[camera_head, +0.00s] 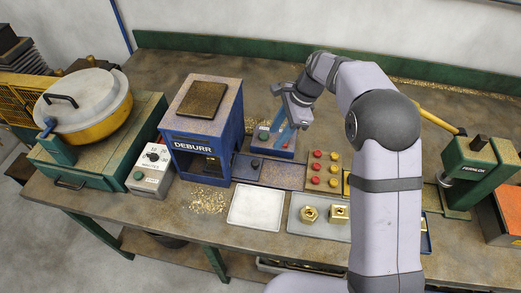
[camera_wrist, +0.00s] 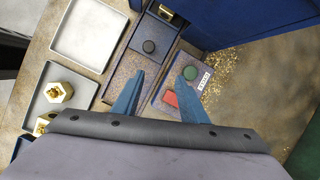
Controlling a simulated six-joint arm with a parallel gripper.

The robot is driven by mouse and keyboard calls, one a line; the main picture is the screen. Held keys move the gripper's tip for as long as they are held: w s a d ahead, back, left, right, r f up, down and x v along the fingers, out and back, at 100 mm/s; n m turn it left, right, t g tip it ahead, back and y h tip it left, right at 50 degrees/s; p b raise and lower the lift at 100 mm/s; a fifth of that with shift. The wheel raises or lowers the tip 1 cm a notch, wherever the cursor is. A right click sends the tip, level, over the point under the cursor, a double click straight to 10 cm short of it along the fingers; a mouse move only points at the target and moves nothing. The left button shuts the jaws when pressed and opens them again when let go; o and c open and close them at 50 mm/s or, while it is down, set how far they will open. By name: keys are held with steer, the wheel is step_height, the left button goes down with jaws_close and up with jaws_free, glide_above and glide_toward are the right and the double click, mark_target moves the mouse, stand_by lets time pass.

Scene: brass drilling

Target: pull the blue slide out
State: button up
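The blue slide (camera_head: 244,168) juts from the right side of the blue DEBURR machine (camera_head: 208,135) and has a black knob (camera_head: 255,163) on top. In the wrist view the slide (camera_wrist: 133,39) and its black knob (camera_wrist: 148,46) lie just beyond my fingertips. A brass piece (camera_wrist: 166,12) sits at the slide's machine end. My gripper (camera_head: 283,128) is open and empty, above the bench to the right of the slide. In the wrist view my gripper (camera_wrist: 160,73) shows its two blue fingers apart, with nothing between them; they are not touching the knob.
A control box with a green button (camera_wrist: 190,73) and a red button (camera_wrist: 171,98) stands beside my fingers. A dark speckled plate (camera_head: 283,174) continues the slide's line. A white tray (camera_head: 257,207), a grey tray with brass parts (camera_head: 295,222) and red and yellow buttons (camera_head: 318,168) are nearby.

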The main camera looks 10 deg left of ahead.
mark_target(256, 162)
steer(key=shift+g, duration=0.6)
steer(key=shift+s+a+f+p, duration=0.45)
steer(key=shift+s+a+f, duration=0.35)
steer(key=shift+f, duration=0.6)
steer(key=shift+s+a+f+p, duration=0.5)
steer(key=shift+a+f, duration=0.45)
steer(key=shift+f, duration=0.45)
steer(key=shift+s+a+f+p, duration=0.4)
steer(key=shift+s+a+f, duration=0.45)
steer(key=shift+f, duration=0.55)
steer(key=shift+w, duration=0.1)
